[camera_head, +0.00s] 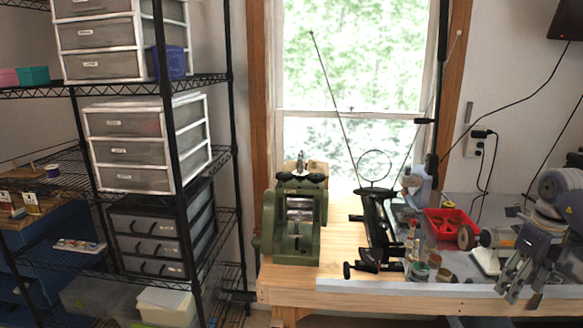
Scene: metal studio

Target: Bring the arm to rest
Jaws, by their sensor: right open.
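My right arm comes in at the right edge of the head view. My right gripper (520,284) hangs over the right end of the workbench, pointing down. Its fingers are apart and nothing shows between them. My left gripper and left arm are not in the picture.
A wooden workbench (330,292) stands below the window. It bears a green rolling mill (295,220), a black stand (377,225), a red bin (450,224) and several small jars. A black wire shelf (232,150) with drawer units (147,142) fills the left.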

